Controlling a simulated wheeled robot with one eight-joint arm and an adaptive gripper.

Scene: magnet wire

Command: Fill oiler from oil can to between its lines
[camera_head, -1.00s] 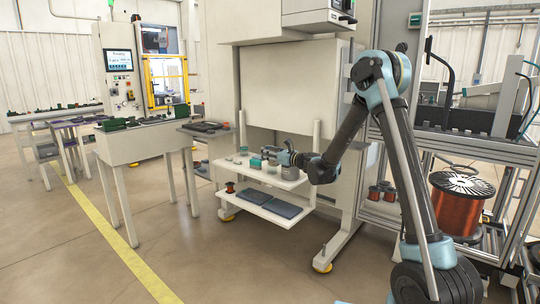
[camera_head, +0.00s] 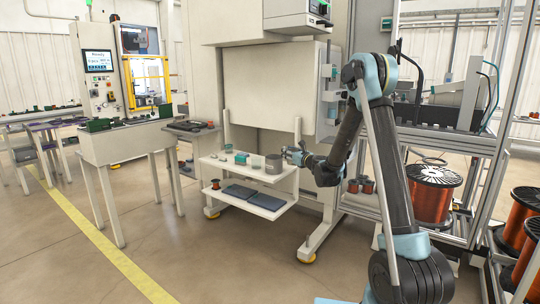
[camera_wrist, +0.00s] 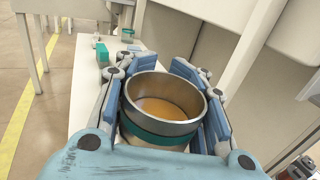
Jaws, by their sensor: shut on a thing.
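A round metal can (camera_wrist: 133,99) with a teal band shows in the wrist view. It is open at the top, upright or nearly so, with amber liquid (camera_wrist: 162,109) inside. My gripper (camera_wrist: 158,88) is shut on it, one finger along each side. In the head view my gripper (camera_head: 286,156) is at the right end of the upper shelf, and the grey can (camera_head: 273,164) is at its fingers. I cannot tell whether the can touches the shelf. I cannot make out the oiler or its lines for certain.
The white upper shelf (camera_head: 222,168) holds a small teal box (camera_head: 240,158) and other small items. The lower shelf has dark blue pads (camera_head: 253,197) and a small copper spool (camera_head: 215,184). Uprights and a machine panel stand close by. Large copper spools (camera_head: 431,196) stand at right.

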